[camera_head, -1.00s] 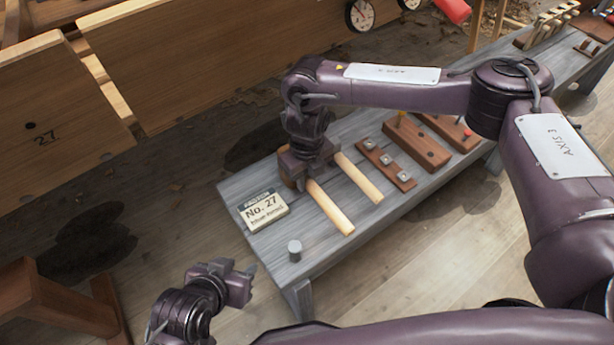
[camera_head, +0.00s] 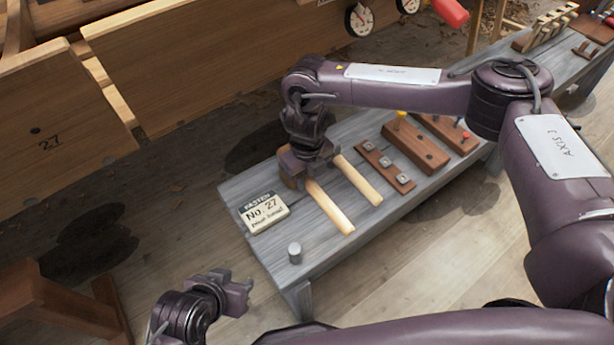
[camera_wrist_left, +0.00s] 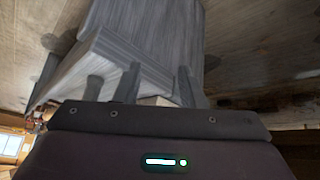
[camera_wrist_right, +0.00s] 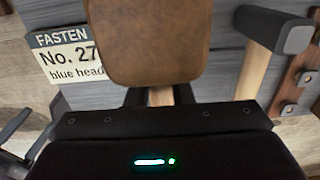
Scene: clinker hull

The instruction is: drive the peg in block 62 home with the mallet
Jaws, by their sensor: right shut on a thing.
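My right gripper (camera_head: 306,162) is shut on the mallet, low over the grey bench. The mallet's brown head (camera_wrist_right: 150,40) fills the top of the right wrist view, and its pale handle (camera_head: 330,207) reaches toward the bench's front edge. A brown block with a yellow-headed peg (camera_head: 416,147) stands further right on the bench, and another brown block (camera_head: 452,132) with a red-headed peg stands beyond it. I can read no number 62 on either block. My left gripper (camera_head: 248,285) is open and empty, off the bench's near left end.
A second hammer with a grey head (camera_wrist_right: 292,34) and pale handle (camera_head: 358,180) lies beside the mallet. A strip with several metal squares (camera_head: 385,166), a placard reading "Fasten No. 27 blue head" (camera_head: 264,212) and a grey cylinder (camera_head: 295,252) are on the bench. Hull planks (camera_head: 210,60) stand behind.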

